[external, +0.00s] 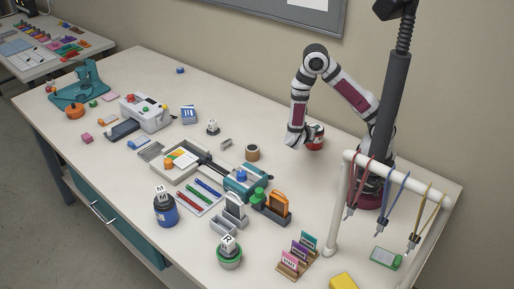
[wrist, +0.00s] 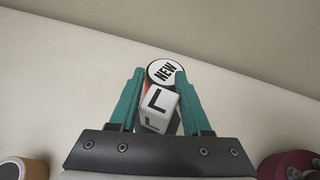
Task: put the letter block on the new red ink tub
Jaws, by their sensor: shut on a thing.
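My gripper (wrist: 160,88) is shut on a white block (wrist: 158,107) with a black letter L on its faces; the block sits between the two teal fingers. The new red ink tub (external: 316,138) stands on the table near the wall, beside my gripper (external: 300,143). In the wrist view its round white "NEW" label (wrist: 166,72) shows just past the block, with a sliver of red at the left. I cannot tell whether block and tub touch. In the external view the held block cannot be made out.
An M block (external: 161,192) sits on a blue tub (external: 165,212), and an R block (external: 228,243) on a green tub (external: 230,260). A tape roll (external: 252,153) lies left of my gripper. A white rack (external: 384,170) with hanging tools stands at right. Table around the red tub is clear.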

